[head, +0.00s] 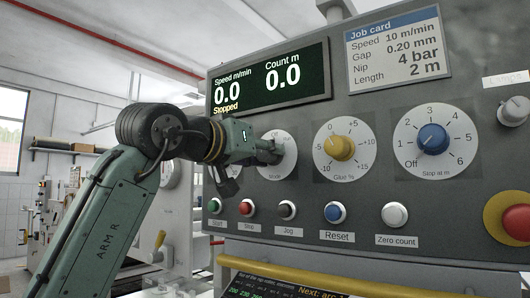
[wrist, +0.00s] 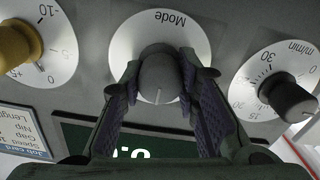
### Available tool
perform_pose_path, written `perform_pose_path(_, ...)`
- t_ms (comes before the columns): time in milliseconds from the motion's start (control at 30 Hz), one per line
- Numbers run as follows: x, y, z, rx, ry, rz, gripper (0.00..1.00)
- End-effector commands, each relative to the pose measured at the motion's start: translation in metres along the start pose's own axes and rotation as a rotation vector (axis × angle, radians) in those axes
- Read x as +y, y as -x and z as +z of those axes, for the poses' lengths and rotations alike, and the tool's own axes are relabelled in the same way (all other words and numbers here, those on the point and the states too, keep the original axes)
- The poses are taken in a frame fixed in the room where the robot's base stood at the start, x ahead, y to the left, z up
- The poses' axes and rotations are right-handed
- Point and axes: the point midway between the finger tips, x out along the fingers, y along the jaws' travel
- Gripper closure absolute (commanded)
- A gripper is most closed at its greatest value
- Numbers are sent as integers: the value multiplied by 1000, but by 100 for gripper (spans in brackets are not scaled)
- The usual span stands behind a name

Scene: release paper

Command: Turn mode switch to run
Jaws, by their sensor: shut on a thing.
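The mode switch is a grey knob (wrist: 159,74) on a white round plate (wrist: 135,35) marked "Mode", which shows upside down in the wrist view. A white mark on the knob points down there, toward the display. My gripper (wrist: 158,68) is shut on the knob, one finger on each side. The display (head: 268,82) reads "Stopped", with speed 0.0 and count 0.0.
Right of the mode switch are the yellow glue knob (head: 341,147) and the blue stop knob (head: 433,138). Several push buttons, including the red stop button (head: 246,208), line up below. A large red button (head: 517,222) is at the far right. A yellow rail (head: 330,275) runs below.

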Motion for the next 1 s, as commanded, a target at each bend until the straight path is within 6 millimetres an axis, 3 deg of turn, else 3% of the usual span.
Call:
perform_pose_path(367, 0, 0, 0, 1, -91, 2, 99)
perform_pose_path(1000, 2, 0, 0, 1, -601, 1, 99)
